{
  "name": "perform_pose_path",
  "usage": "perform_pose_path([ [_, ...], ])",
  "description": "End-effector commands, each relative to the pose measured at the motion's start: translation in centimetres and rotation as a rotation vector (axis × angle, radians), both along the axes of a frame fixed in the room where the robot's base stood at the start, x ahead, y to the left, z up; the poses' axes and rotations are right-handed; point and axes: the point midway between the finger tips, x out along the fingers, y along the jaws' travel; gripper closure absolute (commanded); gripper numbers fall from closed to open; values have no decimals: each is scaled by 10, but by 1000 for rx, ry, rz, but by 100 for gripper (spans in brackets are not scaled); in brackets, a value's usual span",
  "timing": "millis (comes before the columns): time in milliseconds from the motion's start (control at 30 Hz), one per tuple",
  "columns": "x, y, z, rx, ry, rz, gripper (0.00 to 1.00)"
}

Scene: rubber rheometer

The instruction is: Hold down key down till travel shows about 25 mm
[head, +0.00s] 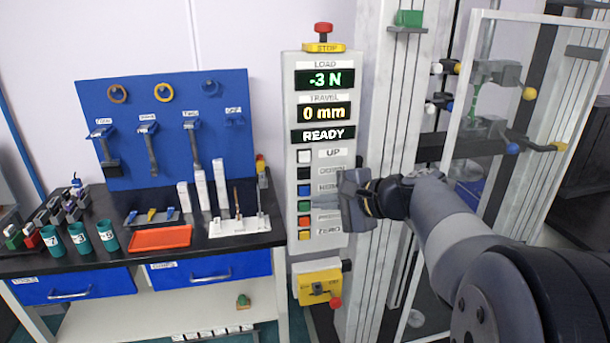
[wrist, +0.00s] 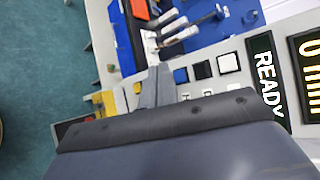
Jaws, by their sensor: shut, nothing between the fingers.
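The control panel (head: 342,235) stands upright with a column of coloured keys. The black down key (head: 304,173) is second from the top, under the white up key (head: 304,156) and above the blue home key (head: 304,189). The travel display (head: 324,112) reads 0 mm. My gripper (head: 316,202) is shut and empty, its tips in front of the panel around the green key. In the wrist view the shut fingers (wrist: 154,88) lie beside the blue key, and the black down key (wrist: 202,70) is uncovered. I cannot tell whether the tips touch the panel.
The load display (head: 324,80) reads -3 N and the status display (head: 323,135) reads READY. A red stop button (head: 323,28) tops the panel. The testing frame (head: 398,100) stands right. A bench with an orange tray (head: 160,238) and a blue tool board (head: 170,95) is left.

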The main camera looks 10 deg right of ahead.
Motion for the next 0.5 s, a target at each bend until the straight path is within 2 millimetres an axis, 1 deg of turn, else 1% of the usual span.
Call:
perform_pose_path([
  [300, 43, 1, 1, 0, 3, 1, 100],
  [500, 67, 0, 0, -1, 2, 1, 100],
])
